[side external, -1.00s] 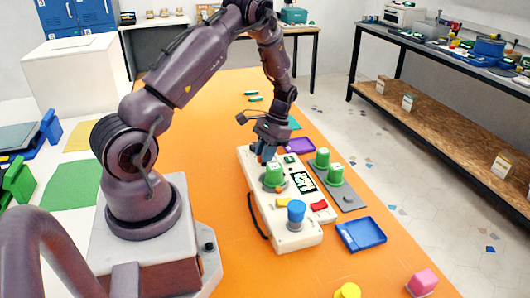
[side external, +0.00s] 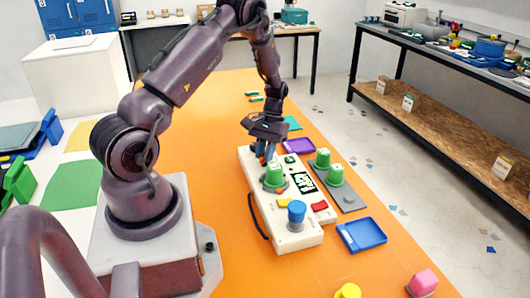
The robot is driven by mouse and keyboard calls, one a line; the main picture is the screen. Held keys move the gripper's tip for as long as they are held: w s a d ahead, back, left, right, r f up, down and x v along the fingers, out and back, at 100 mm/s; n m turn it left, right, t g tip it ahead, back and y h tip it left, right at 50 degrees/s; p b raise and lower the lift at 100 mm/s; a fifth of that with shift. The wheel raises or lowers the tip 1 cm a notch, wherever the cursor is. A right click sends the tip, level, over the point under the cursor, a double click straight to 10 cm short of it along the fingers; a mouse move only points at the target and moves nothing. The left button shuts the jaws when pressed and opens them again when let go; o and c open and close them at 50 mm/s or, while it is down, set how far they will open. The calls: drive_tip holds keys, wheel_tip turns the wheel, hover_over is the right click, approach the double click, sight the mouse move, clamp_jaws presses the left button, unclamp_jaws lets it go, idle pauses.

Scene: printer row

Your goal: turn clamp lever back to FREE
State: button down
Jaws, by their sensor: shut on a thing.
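A white device (side external: 262,205) lies lengthwise on the orange table. My gripper (side external: 264,160) is at its far end, pointing down, with its fingers low against the top. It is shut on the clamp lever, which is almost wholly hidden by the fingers. The lever's exact angle and any FREE marking cannot be made out. Just in front of the fingers stands a green knob (side external: 274,176) on the device. A blue knob (side external: 296,212) stands at its near end.
A yellow button (side external: 284,203), a red button (side external: 320,205) and a dark label panel (side external: 303,182) are on the device. To its right are a grey plate (side external: 349,199) with two green knobs, a blue tray (side external: 361,234) and a purple tray (side external: 299,146).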

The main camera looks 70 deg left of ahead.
drive_tip(key=shift+w, duration=0.1)
drive_tip(key=c, duration=1.1)
unclamp_jaws()
drive_tip(key=v, duration=1.3)
drive_tip(key=shift+d+r, duration=0.1)
